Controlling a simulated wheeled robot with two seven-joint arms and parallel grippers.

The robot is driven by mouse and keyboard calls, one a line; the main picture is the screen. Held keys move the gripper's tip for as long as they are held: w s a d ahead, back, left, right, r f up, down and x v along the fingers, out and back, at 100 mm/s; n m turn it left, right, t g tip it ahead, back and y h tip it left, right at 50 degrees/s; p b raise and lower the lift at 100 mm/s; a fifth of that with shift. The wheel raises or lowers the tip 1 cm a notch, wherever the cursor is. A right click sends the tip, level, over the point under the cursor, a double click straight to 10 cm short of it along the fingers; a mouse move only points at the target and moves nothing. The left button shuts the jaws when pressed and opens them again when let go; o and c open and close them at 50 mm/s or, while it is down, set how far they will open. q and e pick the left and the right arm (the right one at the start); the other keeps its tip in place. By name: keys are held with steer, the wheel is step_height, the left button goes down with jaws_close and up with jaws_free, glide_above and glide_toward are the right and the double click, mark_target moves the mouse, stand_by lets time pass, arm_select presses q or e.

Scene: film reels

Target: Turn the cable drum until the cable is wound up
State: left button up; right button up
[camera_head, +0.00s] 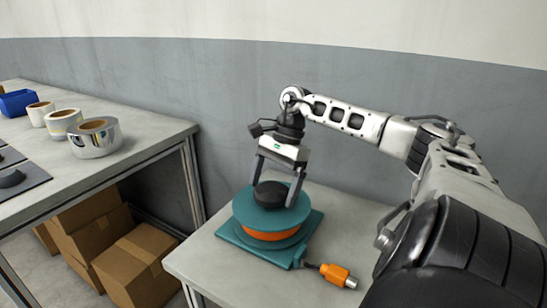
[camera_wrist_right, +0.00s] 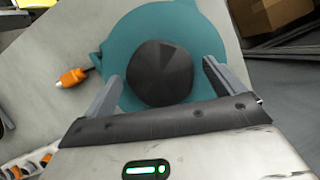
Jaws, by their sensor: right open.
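The teal cable drum (camera_head: 245,215) stands on a square teal base (camera_head: 236,238) on the right-hand table, with orange cable (camera_head: 270,236) wound below its top disc. A black knob (camera_head: 270,193) sits on top of the drum; it also shows in the right wrist view (camera_wrist_right: 160,73). A short cable end with an orange plug (camera_head: 334,274) lies on the table beside the base. My right gripper (camera_head: 275,193) points down over the drum, its open fingers on either side of the knob. In the right wrist view (camera_wrist_right: 158,88) gaps show between fingers and knob. My left gripper is not visible.
The drum's grey table (camera_head: 190,262) is otherwise clear. A second table (camera_head: 150,130) at left holds shiny and white-gold rolls (camera_head: 95,138), a blue bin (camera_head: 17,102) and a dark mat (camera_head: 22,178). Cardboard boxes (camera_head: 137,262) lie beneath it. A wall stands behind.

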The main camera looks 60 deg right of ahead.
steer(key=shift+r, duration=0.1)
arm_select(q)
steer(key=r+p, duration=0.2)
steer(key=p, duration=0.2)
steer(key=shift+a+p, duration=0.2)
steer(key=shift+p, duration=0.1)
arm_select(e)
steer(key=v, duration=1.5)
steer(key=shift+d+r, duration=0.2)
steer(key=shift+r, duration=0.15)
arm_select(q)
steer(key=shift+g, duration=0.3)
